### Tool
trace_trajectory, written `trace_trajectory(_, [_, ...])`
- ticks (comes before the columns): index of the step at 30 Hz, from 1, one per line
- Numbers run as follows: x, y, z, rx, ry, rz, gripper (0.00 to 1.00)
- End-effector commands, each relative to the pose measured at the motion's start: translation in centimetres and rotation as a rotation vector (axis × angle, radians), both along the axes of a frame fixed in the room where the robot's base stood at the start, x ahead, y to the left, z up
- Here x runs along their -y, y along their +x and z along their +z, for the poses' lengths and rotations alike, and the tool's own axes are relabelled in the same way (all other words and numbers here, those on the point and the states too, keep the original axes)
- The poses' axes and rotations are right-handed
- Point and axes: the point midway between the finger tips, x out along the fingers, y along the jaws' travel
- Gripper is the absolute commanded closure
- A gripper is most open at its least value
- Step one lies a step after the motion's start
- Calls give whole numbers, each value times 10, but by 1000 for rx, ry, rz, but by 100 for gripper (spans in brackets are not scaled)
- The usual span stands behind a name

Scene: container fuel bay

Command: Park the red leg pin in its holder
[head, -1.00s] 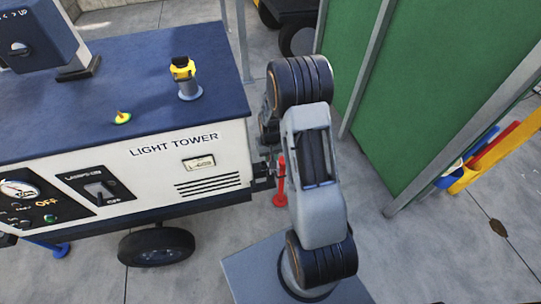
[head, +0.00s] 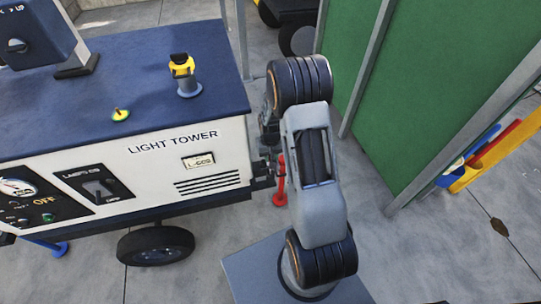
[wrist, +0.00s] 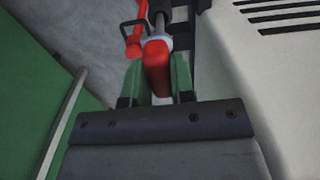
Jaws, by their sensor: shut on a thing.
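The red leg pin (wrist: 157,68) shows in the wrist view as a red grip between the two green fingers of my gripper (wrist: 158,84). My gripper is shut on it. A pale collar (wrist: 157,41) sits at the far end of the red grip, with a dark rod (wrist: 158,13) beyond it. I cannot tell from this view whether the pin is seated in anything. A red leg (wrist: 134,42) with a dark bracket stands just left of the pin; it also shows in the head view (head: 280,182) beside the light tower's corner. My gripper is hidden behind my arm in the head view.
The white and blue light tower (head: 190,145) fills the left of the head view; its vented side (wrist: 270,70) is close on the right in the wrist view. A green container wall (head: 410,100) stands on the right. Concrete floor (head: 420,250) is clear between.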

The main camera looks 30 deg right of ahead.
Motion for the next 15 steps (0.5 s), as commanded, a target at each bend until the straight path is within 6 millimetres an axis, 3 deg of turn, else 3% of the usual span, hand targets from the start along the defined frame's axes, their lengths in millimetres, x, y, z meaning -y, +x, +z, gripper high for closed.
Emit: trace_trajectory(15, [0,0,-18,0,0,0,100])
